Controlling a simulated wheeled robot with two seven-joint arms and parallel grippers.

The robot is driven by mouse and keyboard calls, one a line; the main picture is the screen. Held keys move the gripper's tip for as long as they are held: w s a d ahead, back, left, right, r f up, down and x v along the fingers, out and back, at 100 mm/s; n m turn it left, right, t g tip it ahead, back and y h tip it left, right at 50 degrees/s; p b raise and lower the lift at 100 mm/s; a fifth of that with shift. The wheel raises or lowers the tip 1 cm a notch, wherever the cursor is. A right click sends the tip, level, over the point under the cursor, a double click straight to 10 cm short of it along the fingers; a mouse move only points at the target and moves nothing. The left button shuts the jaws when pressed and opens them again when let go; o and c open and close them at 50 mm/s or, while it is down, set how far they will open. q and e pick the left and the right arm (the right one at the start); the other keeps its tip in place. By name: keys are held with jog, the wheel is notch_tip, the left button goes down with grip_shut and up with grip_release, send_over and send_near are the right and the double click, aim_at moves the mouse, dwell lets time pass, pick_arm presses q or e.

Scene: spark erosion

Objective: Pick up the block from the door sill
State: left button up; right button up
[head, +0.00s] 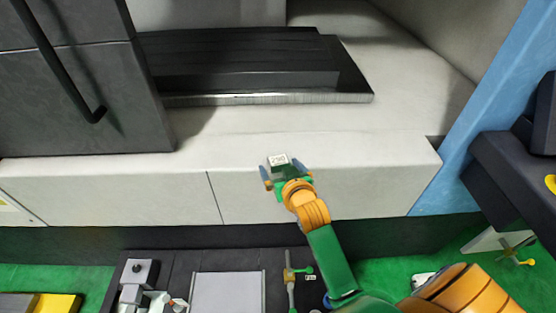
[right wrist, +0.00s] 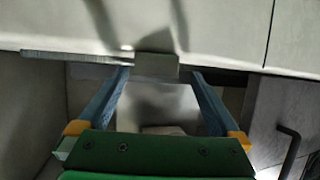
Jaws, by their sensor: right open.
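The small block (head: 279,159) sits near the front edge of the pale door sill (head: 370,165), with a light, marked top in the head view. In the right wrist view the block (right wrist: 157,64) appears as a plain grey piece at the sill's edge. My right gripper (head: 282,172) is open, its blue fingers on either side of the block in the head view. In the right wrist view the block lies just beyond the gap between the fingertips (right wrist: 161,73), with no clear contact. My left gripper is not in view.
A black slab (head: 240,80) with a metal front edge lies behind the sill. A dark door (head: 70,90) with a black handle stands at left. A blue post (head: 470,110) rises at right. A dark tray (head: 175,260) holding parts is below; the sill beside the block is clear.

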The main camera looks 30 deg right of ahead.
aim_at(279, 160)
jog(key=x, duration=0.4)
jog(key=shift+d+r, duration=0.15)
jog(key=shift+d, duration=0.25)
jog(key=shift+s+a, duration=0.1)
jog(key=shift+a, duration=0.1)
jog(key=c, duration=0.7)
grip_shut()
jog(key=shift+r, duration=0.1)
